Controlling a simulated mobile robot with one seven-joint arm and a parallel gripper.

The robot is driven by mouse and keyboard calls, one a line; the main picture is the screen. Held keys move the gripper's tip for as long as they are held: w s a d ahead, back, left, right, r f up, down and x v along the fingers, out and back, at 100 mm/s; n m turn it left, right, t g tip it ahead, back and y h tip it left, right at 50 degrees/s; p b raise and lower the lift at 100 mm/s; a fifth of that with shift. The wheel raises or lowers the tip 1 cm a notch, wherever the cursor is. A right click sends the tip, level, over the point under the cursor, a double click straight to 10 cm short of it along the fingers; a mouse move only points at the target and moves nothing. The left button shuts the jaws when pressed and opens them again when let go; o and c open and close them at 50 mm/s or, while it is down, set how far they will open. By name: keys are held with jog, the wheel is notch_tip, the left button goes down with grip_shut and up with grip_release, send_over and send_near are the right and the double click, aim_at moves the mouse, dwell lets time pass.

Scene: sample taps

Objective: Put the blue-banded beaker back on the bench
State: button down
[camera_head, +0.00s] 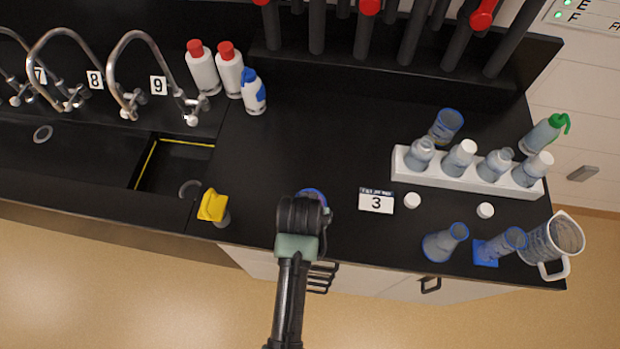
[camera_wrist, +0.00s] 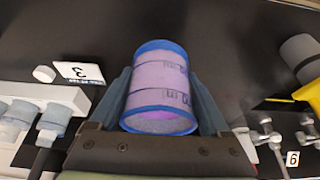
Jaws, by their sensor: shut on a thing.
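The blue-banded beaker (camera_wrist: 158,85) fills the middle of the wrist view. It is clear, with blue bands at both ends, printed marks and a pale purple tint. My gripper (camera_wrist: 157,95) is shut on it, one finger on each side. In the head view my gripper (camera_head: 303,215) is over the front edge of the black bench (camera_head: 290,140) and hides most of the beaker; only a bit of its blue rim (camera_head: 313,193) shows. I cannot tell whether the beaker touches the bench.
A number 3 sign (camera_head: 376,201) stands right of my gripper and a yellow-topped item (camera_head: 213,206) left. A white rack (camera_head: 466,175) of bottles, flasks (camera_head: 440,245), another blue-rimmed beaker (camera_head: 446,124) and a jug (camera_head: 552,243) are further right. The bench behind my gripper is clear.

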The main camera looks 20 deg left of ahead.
jog(key=shift+f, duration=2.45)
jog(key=shift+f, duration=0.2)
grip_release()
jog(key=v, duration=1.2)
jog(key=shift+r, duration=0.2)
